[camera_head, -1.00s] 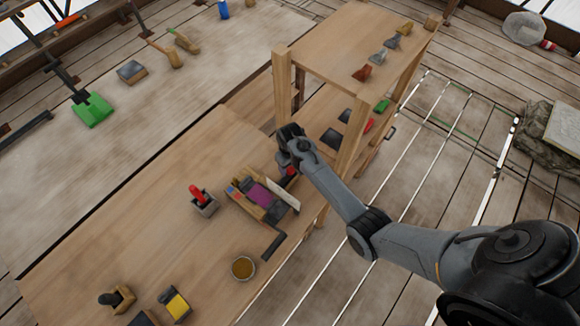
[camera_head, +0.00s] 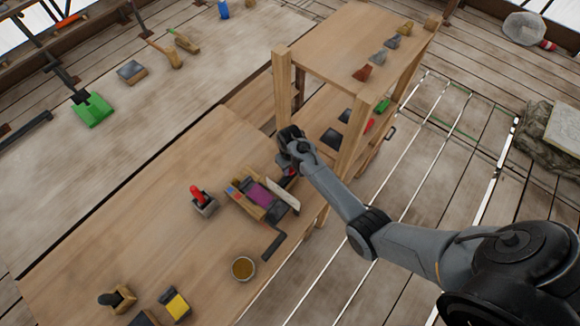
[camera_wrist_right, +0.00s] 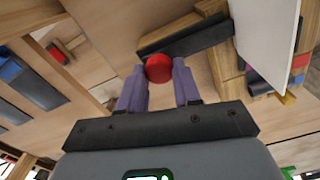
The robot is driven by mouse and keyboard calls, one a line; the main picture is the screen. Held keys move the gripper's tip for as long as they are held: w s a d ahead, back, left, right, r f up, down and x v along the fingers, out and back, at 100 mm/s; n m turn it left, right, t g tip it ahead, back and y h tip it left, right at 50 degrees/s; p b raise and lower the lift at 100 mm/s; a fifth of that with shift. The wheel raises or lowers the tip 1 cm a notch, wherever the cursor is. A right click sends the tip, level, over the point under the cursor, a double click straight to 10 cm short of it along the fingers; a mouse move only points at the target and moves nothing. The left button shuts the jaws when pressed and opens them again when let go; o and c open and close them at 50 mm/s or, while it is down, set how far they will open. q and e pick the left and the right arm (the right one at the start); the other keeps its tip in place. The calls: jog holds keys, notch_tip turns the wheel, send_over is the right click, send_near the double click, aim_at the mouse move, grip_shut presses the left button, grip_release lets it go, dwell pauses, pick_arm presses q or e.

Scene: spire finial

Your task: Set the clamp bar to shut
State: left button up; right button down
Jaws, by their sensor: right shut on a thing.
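The clamp bar (camera_wrist_right: 190,38) is a dark flat bar with a round red knob (camera_wrist_right: 159,68) at its end, seen in the right wrist view. It reaches from the knob toward a wooden fixture (camera_wrist_right: 232,86) with a white plate (camera_wrist_right: 266,35). In the head view this fixture (camera_head: 246,207) sits on the bench and holds a purple block (camera_head: 263,194). My right gripper (camera_wrist_right: 159,78) is shut on the red knob, one finger on each side. In the head view my right gripper (camera_head: 287,163) hides most of the bar. My left gripper is not in view.
A red-handled tool in a holder (camera_head: 203,201) stands left of the fixture. A dark crank handle (camera_head: 272,246) and a round bowl (camera_head: 243,268) are in front. A wooden shelf post (camera_head: 350,165) stands close right of my gripper. The bench's left middle is clear.

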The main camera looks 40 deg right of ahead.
jog(key=shift+a, duration=0.1)
jog(key=p, duration=0.4)
send_over(275, 190)
jog(key=shift+w+d+r, duration=0.1)
jog(key=shift+d+r, duration=0.05)
jog(key=shift+d, duration=0.2)
jog(key=shift+a, duration=0.3)
jog(key=c, duration=1.2)
grip_release()
jog(key=o, duration=0.4)
jog(key=shift+a, duration=0.2)
jog(key=shift+d, duration=0.15)
